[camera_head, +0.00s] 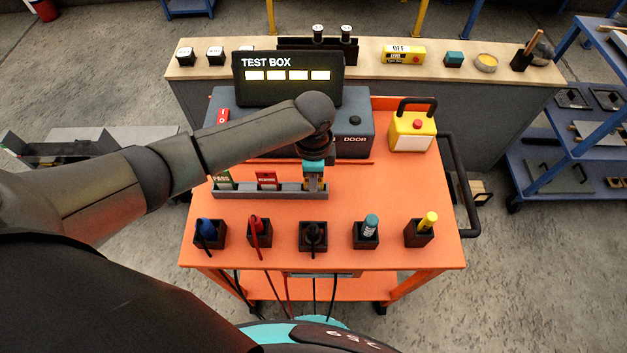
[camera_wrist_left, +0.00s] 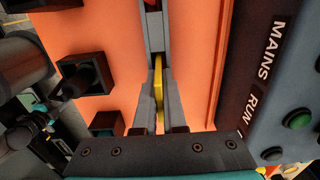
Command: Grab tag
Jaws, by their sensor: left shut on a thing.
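A grey tag rack (camera_head: 275,194) lies on the orange cart top. A green PASS tag (camera_head: 222,180) stands at its left end and a red tag (camera_head: 267,180) in its middle. My left gripper (camera_head: 314,178) points down at the rack's right end. It is shut on a yellow tag (camera_wrist_left: 158,90), which shows edge-on between the fingers in the wrist view. The rack (camera_wrist_left: 155,38) runs on beyond the fingertips there. The gripper mostly hides this tag in the head view, and I cannot tell whether it still sits in its slot. My right gripper is not in view.
The test box (camera_head: 288,80) stands behind the rack, with my left arm across its front. A yellow box with a red button (camera_head: 411,130) stands at back right. Several dark holders (camera_head: 313,237) with probes line the cart's front. The cart's right side (camera_head: 400,185) is clear.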

